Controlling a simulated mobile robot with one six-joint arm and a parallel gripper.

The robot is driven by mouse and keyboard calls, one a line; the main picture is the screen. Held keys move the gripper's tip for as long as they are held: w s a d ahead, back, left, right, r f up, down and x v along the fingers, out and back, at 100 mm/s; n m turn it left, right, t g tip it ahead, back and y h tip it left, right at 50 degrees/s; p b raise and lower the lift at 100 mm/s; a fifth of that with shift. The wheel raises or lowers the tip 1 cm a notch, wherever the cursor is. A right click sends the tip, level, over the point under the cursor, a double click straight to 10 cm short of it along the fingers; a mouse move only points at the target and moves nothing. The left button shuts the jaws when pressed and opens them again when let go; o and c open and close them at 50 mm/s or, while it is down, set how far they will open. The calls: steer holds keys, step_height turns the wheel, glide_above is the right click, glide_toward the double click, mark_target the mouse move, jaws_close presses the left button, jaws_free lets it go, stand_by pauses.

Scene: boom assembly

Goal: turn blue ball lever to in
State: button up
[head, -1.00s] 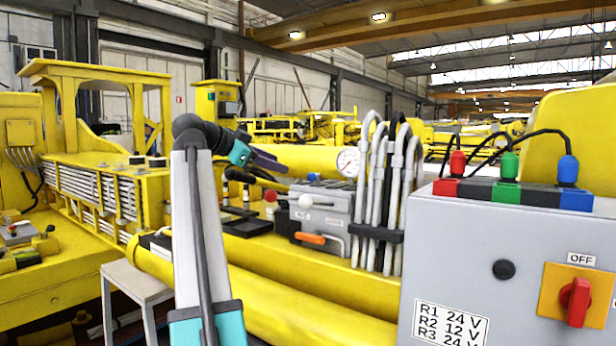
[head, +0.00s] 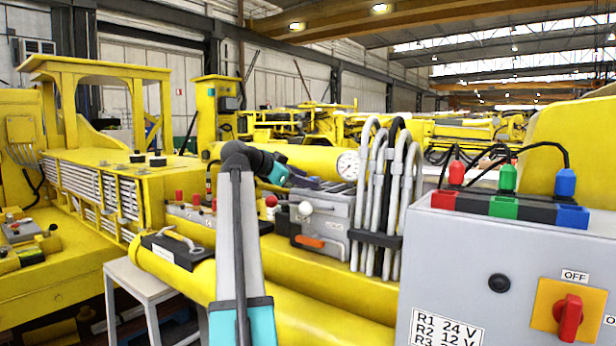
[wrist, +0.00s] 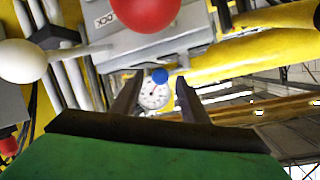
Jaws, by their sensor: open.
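The blue ball of the lever (wrist: 160,75) shows in the wrist view, small, in line with the gap between my gripper's fingers (wrist: 157,92). The fingers are open with nothing between them that I can see gripped; the depth to the ball is unclear. In the head view my gripper (head: 312,185) is over the grey valve block (head: 325,238), and I cannot make out the blue ball clearly there. A red ball (wrist: 146,10) and a white ball (wrist: 22,61) on other levers are nearer the wrist camera. They also show in the head view, red (head: 271,201) and white (head: 305,208).
A round gauge (head: 348,165) and a bundle of grey and black hoses (head: 384,200) stand right of the block. An orange handle (head: 310,241) is on its front. A grey control box (head: 500,265) with a red switch stands at the right.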

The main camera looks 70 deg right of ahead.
steer(key=shift+x, duration=0.8)
steer(key=shift+a, duration=0.1)
